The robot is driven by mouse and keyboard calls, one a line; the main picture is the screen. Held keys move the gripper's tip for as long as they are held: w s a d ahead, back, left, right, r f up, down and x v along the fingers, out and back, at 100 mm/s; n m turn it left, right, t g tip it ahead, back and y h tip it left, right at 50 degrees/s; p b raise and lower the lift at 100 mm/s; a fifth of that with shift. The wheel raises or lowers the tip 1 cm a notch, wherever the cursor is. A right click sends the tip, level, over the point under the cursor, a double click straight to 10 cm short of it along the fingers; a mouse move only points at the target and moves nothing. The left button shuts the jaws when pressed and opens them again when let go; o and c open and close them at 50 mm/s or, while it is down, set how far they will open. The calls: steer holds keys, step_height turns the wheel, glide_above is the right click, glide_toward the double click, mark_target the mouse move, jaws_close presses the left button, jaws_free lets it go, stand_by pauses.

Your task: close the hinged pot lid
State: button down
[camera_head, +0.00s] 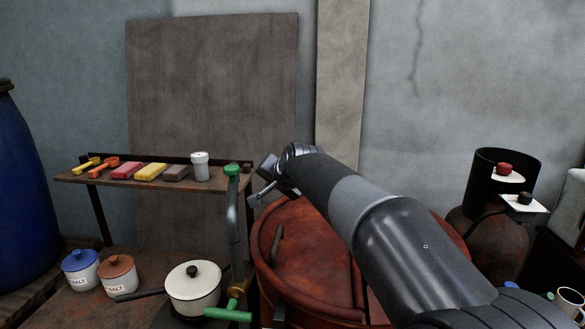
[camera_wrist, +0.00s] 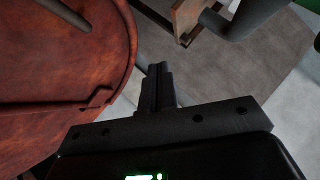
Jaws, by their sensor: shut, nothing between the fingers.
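A large round reddish-brown vat (camera_head: 262,275) stands low in the centre of the head view, with a broad round lid (camera_head: 310,245) of the same colour and a dark bar handle (camera_head: 277,243) at its left. My arm covers its right part, and I cannot tell how far the lid is open. The lid's round edge also fills the left of the wrist view (camera_wrist: 60,60). My gripper (camera_head: 257,192) is above and behind the lid's far left edge. In the wrist view my gripper (camera_wrist: 160,70) is shut and empty, just beside the edge, apparently not touching.
A green-ended upright crank (camera_head: 234,220) stands close left of the vat. A shelf (camera_head: 75,177) with sponges and a white shaker (camera_head: 200,167) is at left. A cream saucepan (camera_head: 194,290) and two salt jars (camera_head: 80,270) sit below. A black cylinder (camera_head: 480,185) is at right.

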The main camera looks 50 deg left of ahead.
steer(key=s+a+f+n+t+h, duration=0.1)
steer(key=s+a+f+h, duration=0.1)
steer(key=f, duration=0.7)
steer(key=shift+s+a, duration=0.7)
steer(key=shift+a, duration=0.1)
steer(key=w+d+r+m+g+y, duration=0.3)
steer(key=w+d+r+y, duration=0.3)
steer(key=w+d+r, duration=1)
steer(key=shift+r+m+y, duration=0.4)
steer(key=shift+r+m, duration=0.5)
steer(key=shift+r, duration=0.85)
steer(key=shift+w+d, duration=0.1)
steer(key=shift+d, duration=0.05)
